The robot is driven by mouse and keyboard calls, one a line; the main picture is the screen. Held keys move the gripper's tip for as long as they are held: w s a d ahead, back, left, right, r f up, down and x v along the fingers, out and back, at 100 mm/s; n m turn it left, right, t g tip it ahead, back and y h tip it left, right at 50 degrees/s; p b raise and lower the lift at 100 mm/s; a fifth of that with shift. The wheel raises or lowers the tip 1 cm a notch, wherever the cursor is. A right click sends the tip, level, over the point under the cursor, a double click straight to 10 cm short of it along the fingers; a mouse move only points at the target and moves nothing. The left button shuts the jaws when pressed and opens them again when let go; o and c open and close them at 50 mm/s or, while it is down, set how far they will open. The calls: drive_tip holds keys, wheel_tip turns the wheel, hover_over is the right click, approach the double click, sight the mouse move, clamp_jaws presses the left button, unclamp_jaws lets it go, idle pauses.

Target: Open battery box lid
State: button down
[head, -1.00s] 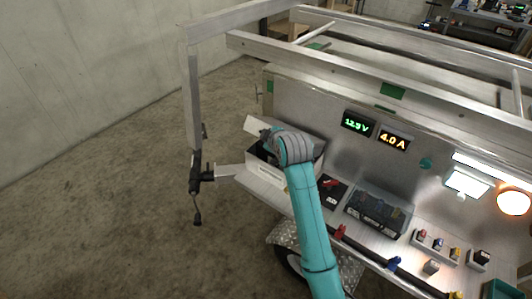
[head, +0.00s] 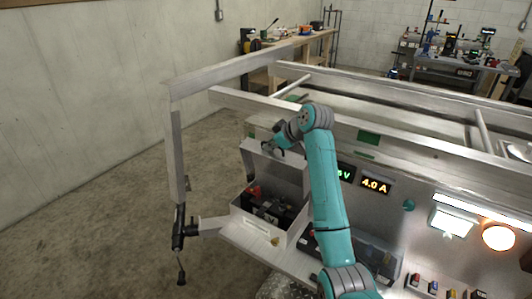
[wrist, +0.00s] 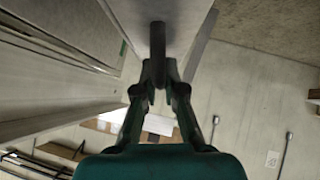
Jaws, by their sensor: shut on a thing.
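The battery box (head: 252,226) is a pale metal box on the trailer's front ledge. Its lid (head: 275,172) stands raised, roughly upright, at the back of the box. The open box shows a dark battery (head: 272,208) with a red terminal cover (head: 254,192) inside. My gripper (head: 270,148) is at the lid's top edge. In the wrist view my gripper (wrist: 159,86) is shut on a dark handle (wrist: 158,45) on the lid's pale face (wrist: 183,18).
A metal post (head: 174,150) with a black jack handle (head: 179,228) stands left of the box. Frame rails (head: 400,95) run behind the lid. A panel with a lit readout (head: 375,186) is to the right. Open floor lies at left.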

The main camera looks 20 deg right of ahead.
drive_tip(key=shift+w+d+r, duration=0.15)
drive_tip(key=shift+w+d, duration=0.1)
drive_tip(key=shift+d, duration=0.05)
drive_tip(key=c, duration=1.5)
unclamp_jaws()
drive_tip(key=v, duration=1.2)
